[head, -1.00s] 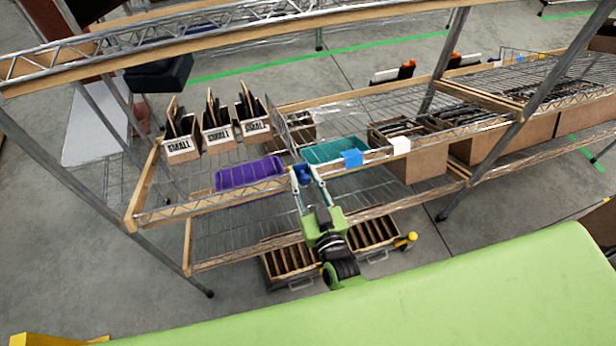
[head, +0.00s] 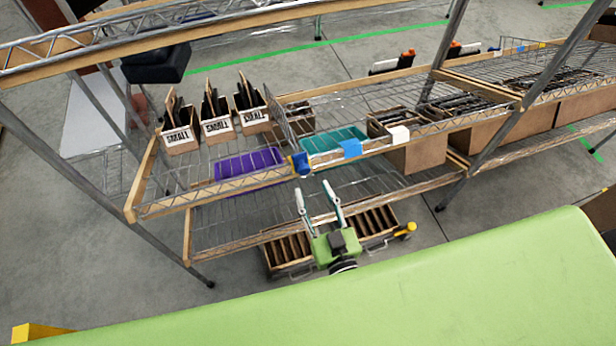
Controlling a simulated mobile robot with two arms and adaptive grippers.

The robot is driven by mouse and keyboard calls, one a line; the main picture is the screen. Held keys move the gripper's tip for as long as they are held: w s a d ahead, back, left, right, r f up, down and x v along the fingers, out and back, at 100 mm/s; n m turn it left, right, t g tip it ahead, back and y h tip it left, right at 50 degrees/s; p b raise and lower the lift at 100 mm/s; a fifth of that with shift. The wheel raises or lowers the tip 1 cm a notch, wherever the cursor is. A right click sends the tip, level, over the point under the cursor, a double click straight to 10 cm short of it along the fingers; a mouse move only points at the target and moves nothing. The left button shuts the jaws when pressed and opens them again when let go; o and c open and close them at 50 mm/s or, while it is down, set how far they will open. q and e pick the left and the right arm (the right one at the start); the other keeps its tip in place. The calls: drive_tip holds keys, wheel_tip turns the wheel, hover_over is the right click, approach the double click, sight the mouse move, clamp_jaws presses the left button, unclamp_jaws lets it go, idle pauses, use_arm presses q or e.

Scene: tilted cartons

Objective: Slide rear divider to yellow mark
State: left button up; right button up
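A grey wire divider (head: 279,116) stands tilted on the upper shelf (head: 350,110), between the cartons marked SMALL (head: 218,128) and the teal bin (head: 333,140). A dark blue block (head: 301,164) sits on the shelf's front rail near the divider's front end; I cannot tell if they are joined. I cannot make out a yellow mark on the rail.
A purple bin (head: 249,164) lies left of the blue block. A lighter blue tag (head: 351,148) and a white tag (head: 399,135) are on the front rail. An upper rack beam (head: 200,35) crosses above.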

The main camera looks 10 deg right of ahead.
drive_tip(key=s, duration=0.3)
drive_tip(key=shift+s+d, duration=0.15)
drive_tip(key=shift+s, duration=0.2)
drive_tip(key=shift+f, duration=0.1)
drive_tip(key=s+d+f+n+g, duration=0.1)
drive_tip(key=s+f+g, duration=0.35)
drive_tip(key=f, duration=0.85)
drive_tip(key=s+f+n+g, duration=0.1)
drive_tip(key=s+f+g, duration=0.4)
drive_tip(key=f, duration=0.9)
drive_tip(key=s+d+f+g, duration=0.3)
drive_tip(key=s+d+f, duration=0.2)
drive_tip(key=s, duration=0.6)
drive_tip(key=s+d+f+g+h, duration=0.1)
drive_tip(key=s+d+f+g, duration=0.3)
drive_tip(key=s+f, duration=0.5)
drive_tip(key=shift+s+d+f+m+h, duration=0.2)
drive_tip(key=shift+s+d+m+h, duration=0.1)
drive_tip(key=shift+s+d, duration=0.65)
drive_tip(key=shift+a+g, duration=0.1)
drive_tip(key=shift+g, duration=0.15)
